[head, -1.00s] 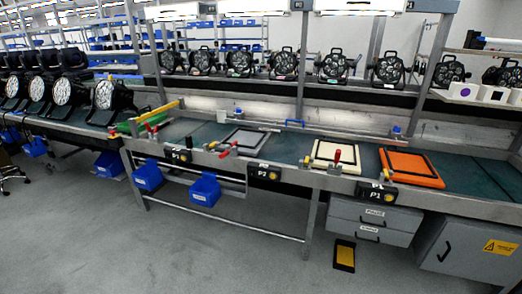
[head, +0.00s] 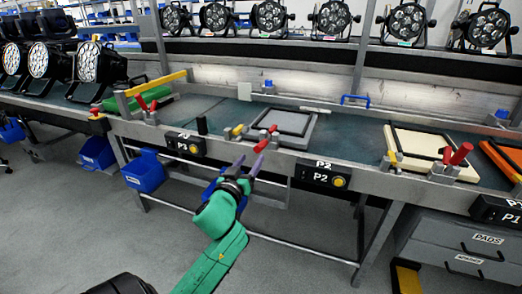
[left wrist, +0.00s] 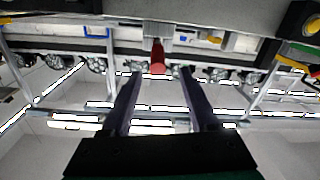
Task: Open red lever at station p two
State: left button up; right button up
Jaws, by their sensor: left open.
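The red lever (head: 263,142) of station P2 sits at the bench's front edge, left of the P2 sign (head: 320,177) and in front of a grey plate with a black frame (head: 284,127). Its handle slants up to the right. My left gripper (head: 249,163) is open and empty, in front of and just below the lever. In the left wrist view the red lever (left wrist: 158,58) shows beyond the fingertips, between the two fingers (left wrist: 162,75); no contact shows. My right gripper is not in view.
A yellow-handled clamp (head: 236,131) stands left of the lever. Station P1 has another red lever (head: 460,154) beside a cream plate (head: 440,143); more red levers (head: 142,103) stand at the left station. Blue bins (head: 145,169) hang below the bench. The floor in front is clear.

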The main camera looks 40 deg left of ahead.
aim_at(262, 145)
pick_arm(q)
jog(key=x, duration=1)
jog(key=shift+d, duration=0.15)
grip_shut()
dwell(0.8)
